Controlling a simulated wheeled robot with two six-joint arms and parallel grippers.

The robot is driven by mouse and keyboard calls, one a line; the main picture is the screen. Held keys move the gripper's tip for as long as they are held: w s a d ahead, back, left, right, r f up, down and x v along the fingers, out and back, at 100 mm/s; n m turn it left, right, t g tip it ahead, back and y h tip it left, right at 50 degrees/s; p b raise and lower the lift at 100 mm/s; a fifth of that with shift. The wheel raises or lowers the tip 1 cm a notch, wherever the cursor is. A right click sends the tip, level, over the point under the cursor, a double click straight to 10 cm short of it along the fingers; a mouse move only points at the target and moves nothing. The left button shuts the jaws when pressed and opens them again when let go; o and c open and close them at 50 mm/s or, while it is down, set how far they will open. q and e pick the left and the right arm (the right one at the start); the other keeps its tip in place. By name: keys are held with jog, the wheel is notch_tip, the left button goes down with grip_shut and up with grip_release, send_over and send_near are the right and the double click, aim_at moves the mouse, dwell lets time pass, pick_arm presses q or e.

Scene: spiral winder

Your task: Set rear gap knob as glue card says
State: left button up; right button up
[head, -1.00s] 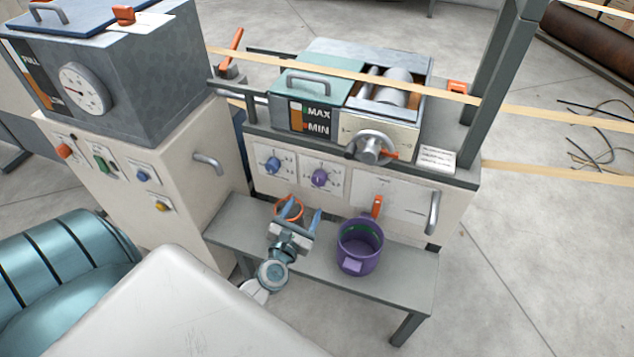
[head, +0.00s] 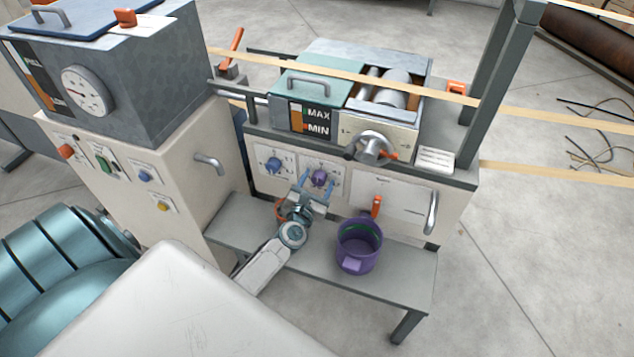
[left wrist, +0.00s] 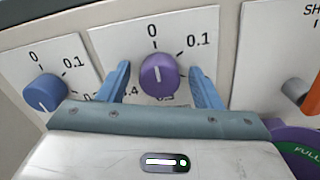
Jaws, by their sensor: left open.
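Two dial knobs sit on the winder's front panel: a blue knob (head: 273,165) on the left and a purple knob (head: 319,178) on its right. In the left wrist view, the purple knob (left wrist: 160,76) has a white mark running roughly vertical, with 0 above and 0.1 at upper right. The blue knob (left wrist: 42,91) has its mark low. My left gripper (head: 317,181) is open, its blue fingers on either side of the purple knob with gaps showing. A small printed white card (head: 435,160) lies on the bench top; its text is unreadable. My right gripper is not in view.
A purple pot (head: 359,246) and an orange ring-like item (head: 281,210) are on the shelf (head: 395,285) below the panel. An orange lever (head: 376,206) and a metal handle (head: 431,212) are to the right. A crank (head: 370,148) is above.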

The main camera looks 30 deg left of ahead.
pick_arm(q)
jog(key=c, duration=1)
